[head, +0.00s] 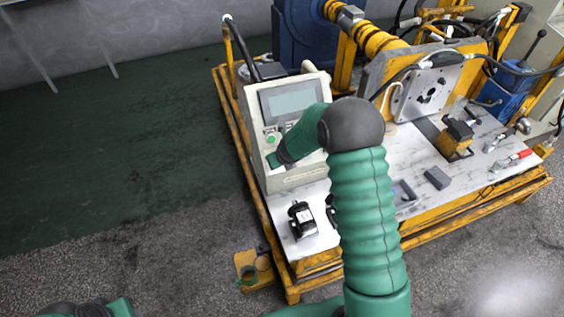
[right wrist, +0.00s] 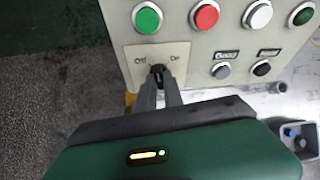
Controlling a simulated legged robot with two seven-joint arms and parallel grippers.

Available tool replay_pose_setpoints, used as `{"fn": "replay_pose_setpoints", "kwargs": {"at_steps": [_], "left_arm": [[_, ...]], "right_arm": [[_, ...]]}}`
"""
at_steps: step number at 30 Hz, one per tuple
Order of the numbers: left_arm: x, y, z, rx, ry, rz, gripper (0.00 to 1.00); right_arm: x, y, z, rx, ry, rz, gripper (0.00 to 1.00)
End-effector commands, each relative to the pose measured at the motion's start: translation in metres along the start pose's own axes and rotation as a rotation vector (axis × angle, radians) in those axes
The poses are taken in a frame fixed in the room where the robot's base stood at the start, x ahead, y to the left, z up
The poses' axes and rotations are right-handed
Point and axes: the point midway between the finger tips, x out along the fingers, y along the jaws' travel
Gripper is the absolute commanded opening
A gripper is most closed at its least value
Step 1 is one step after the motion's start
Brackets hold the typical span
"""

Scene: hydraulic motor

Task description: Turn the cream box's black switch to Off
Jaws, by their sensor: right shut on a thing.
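The cream box (head: 300,178) stands on the left end of the bench, with a grey screen and coloured buttons on its front. In the right wrist view its panel (right wrist: 200,52) fills the upper part. The black switch (right wrist: 157,69) sits low on the panel's left side, between an Off label on the left and an On label on the right. My right gripper (right wrist: 160,82) is shut on the switch knob, a finger on each side. The fingers hide much of the knob, so its exact angle is hard to tell. My left gripper is not in view.
Green, red and white buttons (right wrist: 205,16) sit just above the switch, and smaller black knobs (right wrist: 221,70) to its right. The white bench top (head: 400,160) carries a small black-and-white device (head: 302,220), a grey block (head: 438,178) and clamps. Open floor lies left of the bench.

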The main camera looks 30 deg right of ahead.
Motion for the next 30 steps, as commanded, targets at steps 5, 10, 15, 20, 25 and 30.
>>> {"fn": "replay_pose_setpoints", "kwargs": {"at_steps": [5,10,15,20,25,30], "left_arm": [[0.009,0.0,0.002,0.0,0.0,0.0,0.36],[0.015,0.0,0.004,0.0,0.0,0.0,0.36],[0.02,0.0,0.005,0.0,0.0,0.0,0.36],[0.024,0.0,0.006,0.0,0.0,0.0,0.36],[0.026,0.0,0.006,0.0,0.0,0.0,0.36],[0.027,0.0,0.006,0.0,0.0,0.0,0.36]], "right_arm": [[0.001,0.003,0.004,-0.16,-0.011,-0.055,0.0],[0.001,0.005,0.004,-0.303,-0.011,-0.106,0.0],[0.001,0.005,0.004,-0.422,-0.011,-0.15,0.0],[0.001,0.005,0.004,-0.504,-0.01,-0.18,0.0],[0.0,0.006,0.004,-0.56,-0.011,-0.199,0.0],[0.0,0.006,0.004,-0.583,-0.011,-0.208,0.0]]}}
